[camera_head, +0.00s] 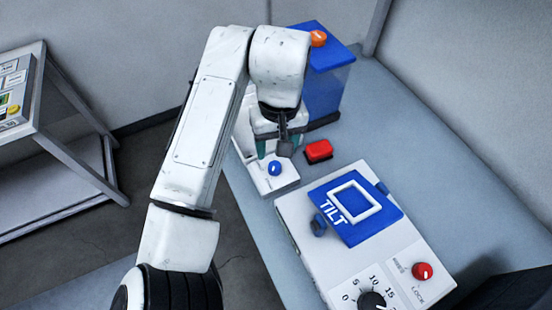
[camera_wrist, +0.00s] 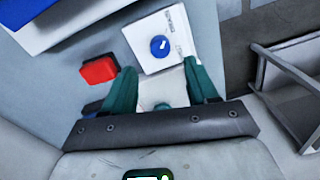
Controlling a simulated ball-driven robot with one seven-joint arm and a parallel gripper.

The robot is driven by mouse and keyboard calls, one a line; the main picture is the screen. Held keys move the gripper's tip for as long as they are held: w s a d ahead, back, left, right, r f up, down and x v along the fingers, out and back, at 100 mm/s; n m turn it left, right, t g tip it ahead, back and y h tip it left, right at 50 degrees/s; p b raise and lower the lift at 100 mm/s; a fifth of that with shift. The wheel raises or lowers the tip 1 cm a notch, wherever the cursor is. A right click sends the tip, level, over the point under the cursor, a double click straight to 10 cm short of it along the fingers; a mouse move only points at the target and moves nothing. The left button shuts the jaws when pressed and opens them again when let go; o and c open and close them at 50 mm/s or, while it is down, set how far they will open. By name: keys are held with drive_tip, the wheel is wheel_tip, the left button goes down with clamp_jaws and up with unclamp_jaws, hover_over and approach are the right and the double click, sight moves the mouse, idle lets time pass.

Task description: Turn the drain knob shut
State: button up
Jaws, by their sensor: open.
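A blue knob (camera_head: 274,168) sits on a small white box (camera_head: 280,184) in front of the blue tank; its label is too small to read. In the wrist view the blue knob (camera_wrist: 160,45) has a pale line across its face, and the white box (camera_wrist: 142,37) reaches back between my fingers. My gripper (camera_head: 277,146) is above the rear part of that box, behind the knob. In the wrist view my gripper (camera_wrist: 162,85) shows its two teal fingers spread apart, with nothing gripped. The knob lies beyond the fingertips, apart from them.
A red block (camera_head: 319,151) is right of my gripper. Behind stands a blue tank (camera_head: 322,88) with an orange knob (camera_head: 318,38) on top. In front is a white panel (camera_head: 290,219) with a blue TILT plate (camera_head: 365,232), a red LOCK knob (camera_head: 422,270) and a black dial (camera_head: 371,300).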

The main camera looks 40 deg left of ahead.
sight(275, 166)
wheel_tip(275, 166, down, 7)
drive_tip(key=shift+s+r, duration=0.1)
drive_tip(key=shift+s, duration=0.05)
drive_tip(key=shift+c, duration=0.3)
drive_tip(key=c, duration=1)
drive_tip(key=shift+p, duration=0.35)
